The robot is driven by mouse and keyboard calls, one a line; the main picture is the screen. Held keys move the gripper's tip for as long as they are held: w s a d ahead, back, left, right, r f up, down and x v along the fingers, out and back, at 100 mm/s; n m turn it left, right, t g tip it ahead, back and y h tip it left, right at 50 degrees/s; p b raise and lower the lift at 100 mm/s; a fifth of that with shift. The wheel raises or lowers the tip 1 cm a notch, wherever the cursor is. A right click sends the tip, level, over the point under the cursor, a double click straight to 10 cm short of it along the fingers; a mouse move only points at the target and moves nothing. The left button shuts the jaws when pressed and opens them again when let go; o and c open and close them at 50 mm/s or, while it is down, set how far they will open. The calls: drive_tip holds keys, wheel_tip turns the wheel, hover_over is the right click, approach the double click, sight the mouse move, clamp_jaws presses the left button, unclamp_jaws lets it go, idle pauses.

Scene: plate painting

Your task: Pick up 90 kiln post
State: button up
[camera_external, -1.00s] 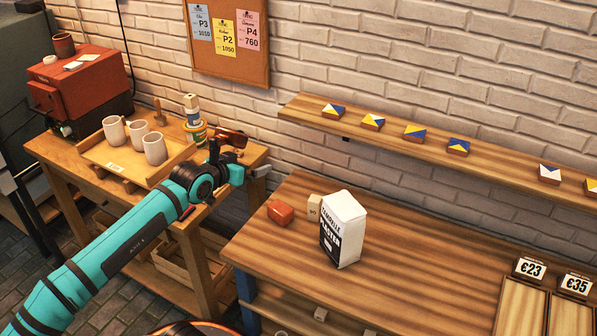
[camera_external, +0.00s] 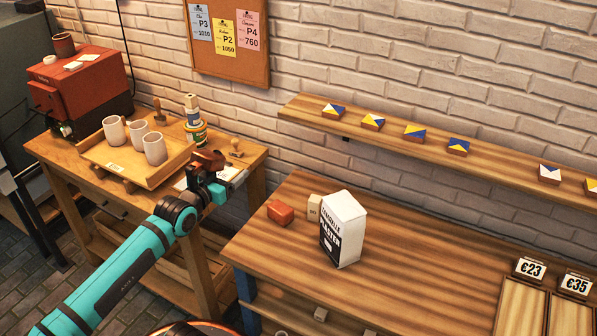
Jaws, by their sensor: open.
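A small beige block (camera_external: 314,208), which looks like the kiln post, stands upright on the striped wooden bench. Its label is too small to read for certain. It is just left of and behind the white plaster bag (camera_external: 348,228), which hides part of it. A red-brown block (camera_external: 280,212) lies to its left. My gripper (camera_external: 232,177) is to the left of these, over the right end of the left table. It is open with nothing visible in it, clear of the beige block. Its fingers are small and hard to make out.
A gap separates the two tables. A shelf (camera_external: 400,118) with painted tiles runs above the bench. The bench's middle is bare.

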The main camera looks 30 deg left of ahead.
drive_tip(key=shift+c, duration=1)
drive_tip(key=n+g, duration=0.2)
drive_tip(key=g, duration=1.1)
hover_over(316, 203)
drive_tip(key=s, duration=0.4)
wheel_tip(316, 203, down, 10)
drive_tip(key=shift+y, duration=0.3)
drive_tip(key=x, duration=1.7)
drive_tip(key=shift+w+a, duration=0.1)
drive_tip(key=shift+a, duration=0.1)
drive_tip(key=shift+c, duration=0.4)
